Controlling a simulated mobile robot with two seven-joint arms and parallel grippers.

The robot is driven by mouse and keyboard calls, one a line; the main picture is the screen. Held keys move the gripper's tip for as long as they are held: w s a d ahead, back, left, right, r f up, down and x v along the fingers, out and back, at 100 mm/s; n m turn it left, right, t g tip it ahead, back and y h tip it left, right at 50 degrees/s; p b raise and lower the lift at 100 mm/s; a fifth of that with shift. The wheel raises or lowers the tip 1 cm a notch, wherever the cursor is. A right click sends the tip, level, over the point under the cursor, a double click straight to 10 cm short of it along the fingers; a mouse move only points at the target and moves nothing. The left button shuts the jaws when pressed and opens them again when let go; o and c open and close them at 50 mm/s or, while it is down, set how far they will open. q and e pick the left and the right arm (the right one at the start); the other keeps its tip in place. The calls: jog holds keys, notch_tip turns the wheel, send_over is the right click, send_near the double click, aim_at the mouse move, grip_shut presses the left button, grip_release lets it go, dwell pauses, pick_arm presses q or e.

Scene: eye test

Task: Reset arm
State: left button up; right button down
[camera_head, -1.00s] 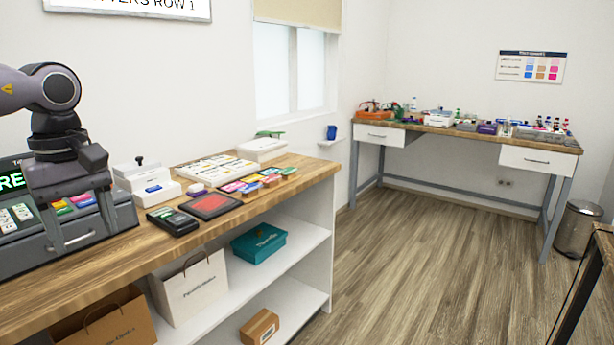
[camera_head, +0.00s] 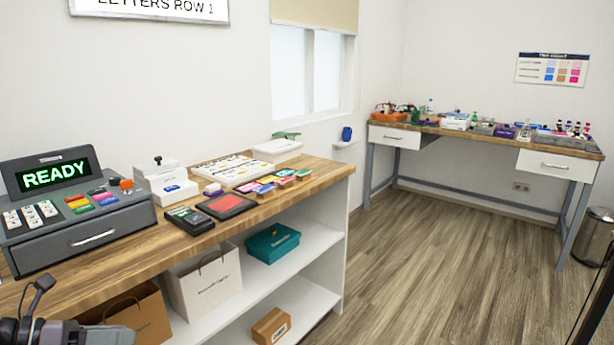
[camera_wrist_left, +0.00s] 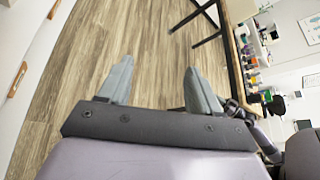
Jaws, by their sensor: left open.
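My left gripper (camera_head: 38,305) shows only in part at the lower left corner of the head view, low in front of the counter. In the left wrist view, the two grey fingers of my left gripper (camera_wrist_left: 158,72) stand apart with nothing between them. They point out over the wood floor (camera_wrist_left: 150,35). My right gripper is in neither view.
The wooden counter (camera_head: 135,258) holds a cash register (camera_head: 75,215) reading READY, a white device (camera_head: 165,183) and a red pad (camera_head: 226,206). Bags and boxes fill its shelves. A cluttered desk (camera_head: 480,135) stands at the back. The floor between is clear.

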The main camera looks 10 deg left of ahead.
pick_arm(q)
jog(key=s+d+f+n+t+y, duration=0.2)
jog(key=s+d+f+n+y, duration=0.1)
jog(key=f+n, duration=0.55)
jog(key=s+d+f+n+t+y, duration=0.25)
jog(key=f+n, duration=0.25)
jog(key=n, duration=0.7)
jog(key=s+d+f+n+g, duration=0.1)
jog(key=s+d+f+n, duration=0.1)
jog(key=d+n, duration=0.3)
jog(key=s+d+f+n+g+y+p, duration=0.1)
jog(key=s+d+f+n, duration=0.1)
jog(key=d+n, duration=0.3)
jog(key=s+d+f+n+g, duration=0.1)
jog(key=s+d+f+n, duration=0.2)
jog(key=d+n, duration=0.2)
jog(key=shift+d+y, duration=0.25)
jog(key=shift+y, duration=0.1)
jog(key=shift+g, duration=0.25)
